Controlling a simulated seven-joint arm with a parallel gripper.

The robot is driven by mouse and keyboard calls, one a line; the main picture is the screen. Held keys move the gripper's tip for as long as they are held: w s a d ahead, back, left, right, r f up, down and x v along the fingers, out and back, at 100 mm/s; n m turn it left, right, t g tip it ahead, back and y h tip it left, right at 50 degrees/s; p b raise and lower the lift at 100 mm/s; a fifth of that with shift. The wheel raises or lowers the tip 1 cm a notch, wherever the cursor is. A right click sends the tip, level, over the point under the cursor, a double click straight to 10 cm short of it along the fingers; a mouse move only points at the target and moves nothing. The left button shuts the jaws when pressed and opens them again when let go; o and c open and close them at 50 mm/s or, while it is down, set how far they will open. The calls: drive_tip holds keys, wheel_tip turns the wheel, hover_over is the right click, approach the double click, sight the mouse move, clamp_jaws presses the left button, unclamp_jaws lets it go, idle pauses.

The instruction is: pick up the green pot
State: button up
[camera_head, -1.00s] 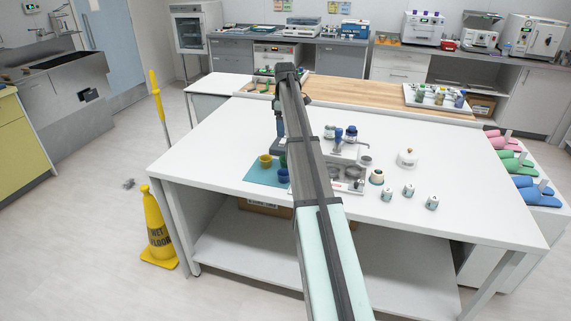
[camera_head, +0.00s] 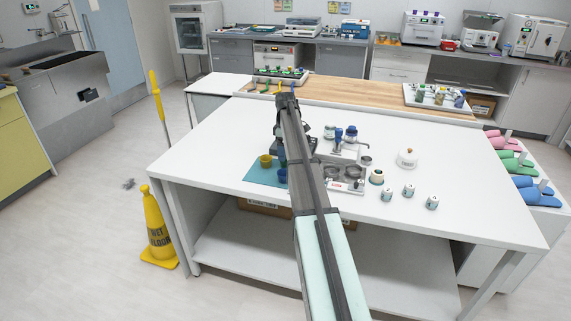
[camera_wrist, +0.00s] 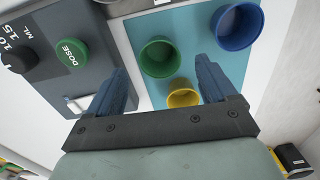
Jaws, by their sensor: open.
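The green pot (camera_wrist: 160,58) is a small open round cup standing on the teal mat (camera_wrist: 133,65) in the wrist view. My gripper (camera_wrist: 160,66) is open, its two blue-grey fingers apart to the left and right of the green pot in the picture, with nothing between them that I can see held. A yellow pot (camera_wrist: 183,94) is close to the right finger and partly covered by the gripper. A blue pot (camera_wrist: 237,26) stands at the upper right. In the head view, I cannot make out the green pot; my arm covers that area beside the yellow pot (camera_head: 266,161).
A grey device with a green DOSE button (camera_wrist: 72,52) is left of the pots in the wrist view. In the head view, a metal tray (camera_head: 350,186), a white lidded pot (camera_head: 407,158) and small labelled jars (camera_head: 387,194) stand to the right.

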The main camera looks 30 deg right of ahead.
drive_tip(key=shift+f, duration=1.55)
drive_tip(key=shift+c, duration=0.3)
drive_tip(key=c, duration=1)
drive_tip(key=shift+c, duration=0.2)
drive_tip(key=shift+r, duration=0.15)
wheel_tip(320, 180, up, 9)
drive_tip(key=s+d+f, duration=0.2)
drive_tip(key=s+d, duration=0.3)
drive_tip(key=d, duration=0.5)
